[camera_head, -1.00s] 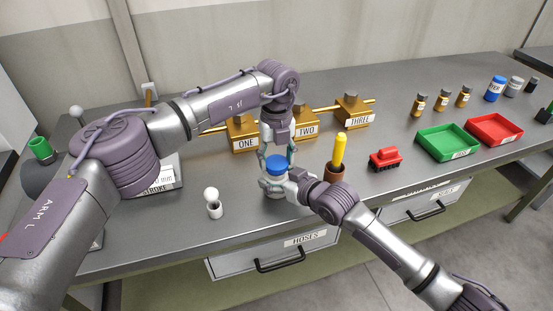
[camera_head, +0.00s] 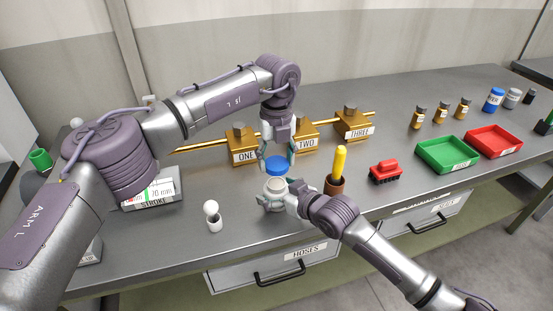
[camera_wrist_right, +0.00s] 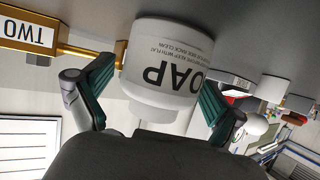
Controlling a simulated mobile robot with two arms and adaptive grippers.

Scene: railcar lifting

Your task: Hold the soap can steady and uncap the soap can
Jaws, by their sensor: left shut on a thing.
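The white soap can (camera_head: 275,187) stands on the bench, its top without the blue cap. In the right wrist view the can (camera_wrist_right: 172,65) appears upside down, its label partly readable. The blue cap (camera_head: 276,166) is above and slightly behind the can's top. My left gripper (camera_head: 277,156) is shut on the cap, fingers pointing down. My right gripper (camera_head: 275,198) is low at the can. In the wrist view its green-padded fingers (camera_wrist_right: 158,85) flank the can on both sides; whether both pads press on it is hard to tell.
Brass blocks ONE (camera_head: 244,157), TWO (camera_head: 306,144) and THREE (camera_head: 358,131) stand behind. A brown cup with a yellow handle (camera_head: 338,165) and a red brush (camera_head: 385,172) are to the right. A small white-topped item (camera_head: 213,216) is at front left. Green (camera_head: 447,154) and red trays lie farther right.

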